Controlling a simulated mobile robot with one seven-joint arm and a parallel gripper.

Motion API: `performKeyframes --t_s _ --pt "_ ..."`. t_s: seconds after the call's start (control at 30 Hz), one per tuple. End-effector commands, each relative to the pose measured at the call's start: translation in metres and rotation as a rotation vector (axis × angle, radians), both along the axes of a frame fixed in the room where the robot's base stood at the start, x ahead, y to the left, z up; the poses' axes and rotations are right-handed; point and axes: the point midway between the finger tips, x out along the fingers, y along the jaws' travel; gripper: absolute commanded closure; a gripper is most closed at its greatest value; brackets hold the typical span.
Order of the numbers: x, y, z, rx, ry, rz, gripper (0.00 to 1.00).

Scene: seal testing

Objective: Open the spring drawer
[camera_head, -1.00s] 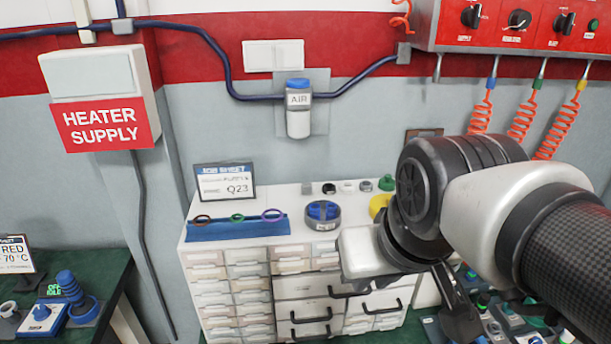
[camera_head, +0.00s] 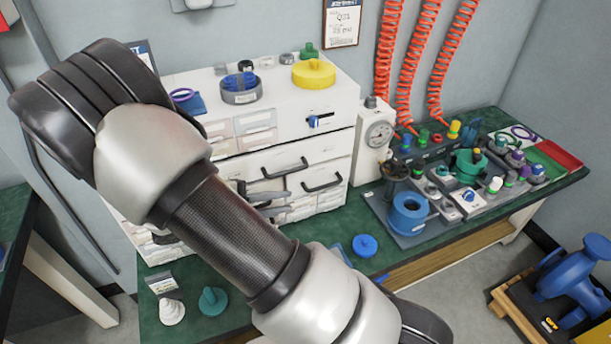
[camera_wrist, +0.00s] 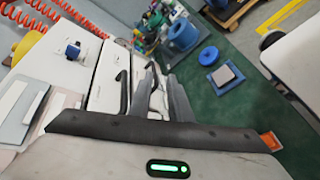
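The white drawer cabinet (camera_head: 335,105) stands on the green bench. Its front has several drawers with black bar handles, an upper one (camera_head: 284,168) and a lower right one (camera_head: 322,183). I cannot read which is the spring drawer, and no drawer is clearly pulled out. My gripper (camera_head: 278,194) is close to the drawer fronts, partly hidden behind my arm. In the wrist view its fingers (camera_wrist: 161,73) are apart, with pale drawer front showing between them. A black handle (camera_wrist: 122,93) lies just left of the fingers; I cannot tell whether they touch any handle.
On the cabinet are a yellow disc (camera_head: 313,73) and a round grey tin (camera_head: 240,91). A gauge unit (camera_head: 379,135) and a crowded fixture board (camera_head: 425,222) stand to the right. A blue knob (camera_head: 364,245) and a teal part (camera_head: 213,301) lie on the bench in front.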

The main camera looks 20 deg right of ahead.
Motion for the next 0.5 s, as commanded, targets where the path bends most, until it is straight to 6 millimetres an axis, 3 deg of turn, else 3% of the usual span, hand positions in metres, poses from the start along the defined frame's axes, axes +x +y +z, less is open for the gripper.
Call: performKeyframes --t_s 0.03,0.13,0.33,0.5 --pt "0.006 0.005 -0.021 -0.055 0.006 0.048 0.82" --pt "0.016 0.011 -0.038 -0.125 0.001 0.118 0.82" --pt "0.023 0.011 -0.048 -0.168 -0.004 0.162 0.82" --pt "0.030 -0.011 -0.052 -0.168 -0.002 0.158 0.82"
